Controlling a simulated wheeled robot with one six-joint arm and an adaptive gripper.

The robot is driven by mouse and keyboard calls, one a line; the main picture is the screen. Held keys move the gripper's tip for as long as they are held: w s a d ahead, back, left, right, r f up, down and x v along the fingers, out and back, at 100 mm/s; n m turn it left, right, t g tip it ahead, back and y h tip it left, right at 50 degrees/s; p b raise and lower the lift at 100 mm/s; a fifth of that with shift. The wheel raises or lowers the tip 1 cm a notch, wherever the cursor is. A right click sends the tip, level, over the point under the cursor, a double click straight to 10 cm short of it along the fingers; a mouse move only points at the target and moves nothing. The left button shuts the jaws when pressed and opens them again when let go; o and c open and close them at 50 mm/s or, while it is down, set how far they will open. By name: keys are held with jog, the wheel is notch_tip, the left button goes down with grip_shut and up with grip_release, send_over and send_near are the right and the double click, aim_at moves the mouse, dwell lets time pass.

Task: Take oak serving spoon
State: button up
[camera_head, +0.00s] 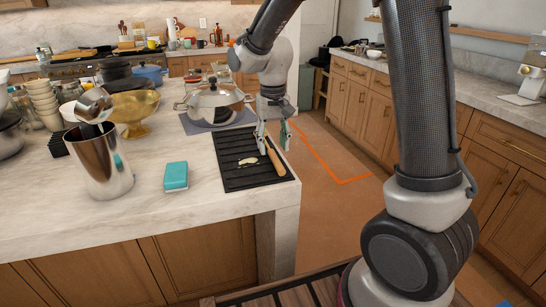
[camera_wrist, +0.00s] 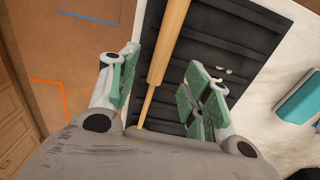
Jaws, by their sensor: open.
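The oak serving spoon (camera_head: 275,161) shows as a slim light-wood utensil lying along the right side of a black ribbed mat (camera_head: 234,184) near the counter's right edge. A clear spoon bowl cannot be made out. My gripper (camera_head: 273,138) is open, pointing down over the far end of the spoon, and hides part of it. In the wrist view the spoon (camera_wrist: 169,42) runs between the spread green-padded fingers of my gripper (camera_wrist: 163,86), thick at the top and thin lower down. The fingers look apart from it. The spoon's lower end is hidden behind my gripper.
Small pale pieces (camera_head: 248,161) lie on the mat left of the spoon. A lidded pot (camera_head: 214,103) stands behind it. The floor right of the counter is clear, with an orange line.

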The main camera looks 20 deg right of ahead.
aim_at(273, 152)
notch_tip(273, 152, down, 3)
jog(key=shift+f, duration=0.15)
grip_shut()
